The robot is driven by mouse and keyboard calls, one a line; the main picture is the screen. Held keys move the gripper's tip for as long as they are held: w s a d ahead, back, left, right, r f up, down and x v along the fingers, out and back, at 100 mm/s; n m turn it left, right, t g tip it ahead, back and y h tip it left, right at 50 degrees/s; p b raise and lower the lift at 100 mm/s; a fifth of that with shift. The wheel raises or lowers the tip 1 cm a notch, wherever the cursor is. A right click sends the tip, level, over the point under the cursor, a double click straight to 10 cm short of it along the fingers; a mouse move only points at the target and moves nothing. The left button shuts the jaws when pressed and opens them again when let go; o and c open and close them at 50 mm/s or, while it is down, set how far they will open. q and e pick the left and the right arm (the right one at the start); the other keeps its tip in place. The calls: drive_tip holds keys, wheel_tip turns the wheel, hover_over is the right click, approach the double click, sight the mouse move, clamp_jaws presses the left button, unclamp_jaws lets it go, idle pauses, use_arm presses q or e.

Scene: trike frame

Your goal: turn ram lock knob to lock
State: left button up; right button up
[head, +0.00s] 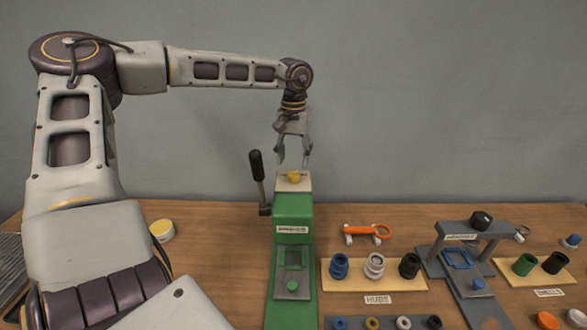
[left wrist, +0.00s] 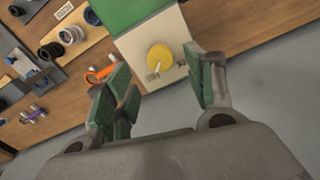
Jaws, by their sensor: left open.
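The ram lock knob (head: 293,176) is a small yellow knob on the pale top plate of the green press (head: 292,215). In the left wrist view the knob (left wrist: 160,57) is round and yellow with a white pointer mark, on a cream plate with small printed labels that I cannot read. My left gripper (head: 293,163) hangs pointing down just above the knob. Its fingers are open, and in the left wrist view the knob shows beyond the gap between the fingertips (left wrist: 165,80), not touched. My right gripper is in neither view.
A black-handled lever (head: 257,175) stands at the press's left side. To the right are an orange-handled part (head: 368,232), a tray of hubs (head: 332,286) and a grey fixture (head: 470,260). A yellow-lidded tub (head: 162,230) is at left.

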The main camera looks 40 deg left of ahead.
sight(294, 173)
use_arm(q)
drive_tip(key=shift+f+p, duration=0.35)
drive_tip(key=shift+f, duration=2.15)
drive_tip(key=shift+c, duration=0.3)
drive_tip(key=c, duration=1)
